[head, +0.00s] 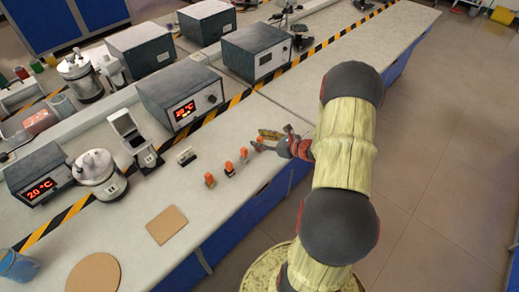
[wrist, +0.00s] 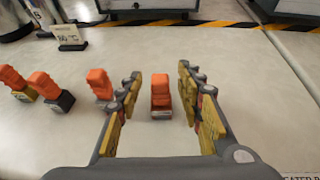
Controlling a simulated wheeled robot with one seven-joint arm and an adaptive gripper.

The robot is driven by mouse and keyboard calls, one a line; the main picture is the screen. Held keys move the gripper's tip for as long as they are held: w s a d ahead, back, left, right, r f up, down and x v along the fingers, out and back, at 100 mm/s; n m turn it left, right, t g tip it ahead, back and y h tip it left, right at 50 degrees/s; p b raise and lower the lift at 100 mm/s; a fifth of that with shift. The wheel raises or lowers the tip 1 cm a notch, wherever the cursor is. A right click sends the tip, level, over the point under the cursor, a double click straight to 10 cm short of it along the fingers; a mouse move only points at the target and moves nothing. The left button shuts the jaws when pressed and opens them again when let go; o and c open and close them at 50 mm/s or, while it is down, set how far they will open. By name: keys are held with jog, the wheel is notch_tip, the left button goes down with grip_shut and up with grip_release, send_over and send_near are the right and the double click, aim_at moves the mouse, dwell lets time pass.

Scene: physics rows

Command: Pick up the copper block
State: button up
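Several small blocks with orange upper parts stand in a row on the bench. Three more stand to the left: one with a pale base (wrist: 100,86), one with a dark base (wrist: 50,92) and one with a yellowish base (wrist: 14,82). In the head view my gripper (head: 262,140) is at the right end of the row, open, partly covering the end block (head: 260,143).
A small sign (wrist: 69,36) stands behind the row. A heater box (head: 180,97), a lidded metal vessel (head: 96,167), a square brown mat (head: 167,225) and a round mat (head: 95,273) are on the bench (head: 200,225). The bench edge is close to my arm.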

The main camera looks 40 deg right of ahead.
jog(key=shift+w+f, duration=0.1)
jog(key=shift+w, duration=0.2)
jog(key=shift+c, duration=0.8)
jog(key=c, duration=0.7)
grip_shut()
